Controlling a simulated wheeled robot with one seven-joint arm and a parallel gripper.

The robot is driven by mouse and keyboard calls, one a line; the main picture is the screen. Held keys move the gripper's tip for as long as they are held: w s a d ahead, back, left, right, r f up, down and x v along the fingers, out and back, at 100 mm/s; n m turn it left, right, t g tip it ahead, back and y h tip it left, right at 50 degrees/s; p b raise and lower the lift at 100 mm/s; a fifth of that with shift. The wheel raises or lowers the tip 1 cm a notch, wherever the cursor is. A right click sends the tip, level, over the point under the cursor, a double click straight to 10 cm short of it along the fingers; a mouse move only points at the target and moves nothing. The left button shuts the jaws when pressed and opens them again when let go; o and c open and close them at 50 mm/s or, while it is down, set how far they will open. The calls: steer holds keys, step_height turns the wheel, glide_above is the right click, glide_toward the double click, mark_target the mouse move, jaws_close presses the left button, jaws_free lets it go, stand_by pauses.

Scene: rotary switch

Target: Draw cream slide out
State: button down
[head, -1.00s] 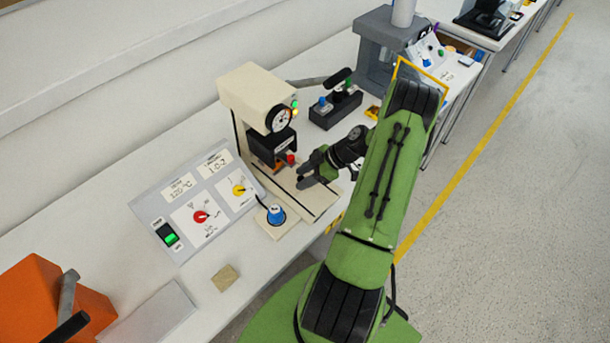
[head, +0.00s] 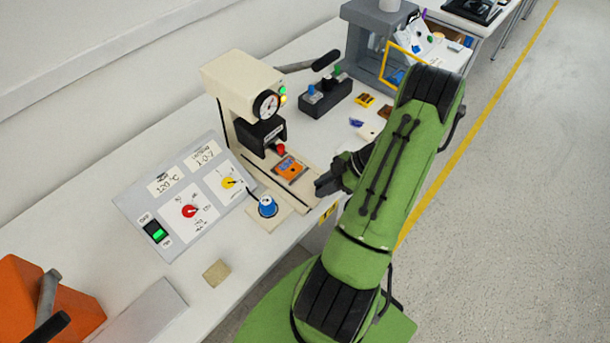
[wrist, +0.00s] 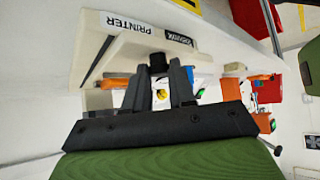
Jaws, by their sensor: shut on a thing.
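The cream slide (head: 306,191) extends from under the head of the cream press (head: 240,85) toward the table's front edge. An orange piece (head: 290,168) lies on it, clear of the press head. My gripper (head: 327,186) is at the slide's front end. In the wrist view my gripper (wrist: 160,88) is shut on a small black knob (wrist: 158,62) that stands out from a cream body (wrist: 120,50). In the head view my gripper hides the knob.
A control panel (head: 150,187) with red and yellow knobs and a lit green switch lies left of the press. A blue knob (head: 267,205) stands beside the slide. A black switch box (head: 325,98) and a grey machine (head: 365,45) stand behind.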

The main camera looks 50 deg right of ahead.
steer(key=shift+s+d, duration=0.1)
steer(key=shift+s, duration=1.2)
steer(key=c, duration=0.9)
jaws_free()
steer(key=shift+s, duration=0.2)
steer(key=shift+c, duration=0.2)
steer(key=shift+w, duration=0.1)
steer(key=p+v, duration=0.2)
steer(key=v, duration=1.3)
steer(key=shift+s+r, duration=0.2)
steer(key=shift+r, duration=0.1)
steer(key=shift+d, duration=0.1)
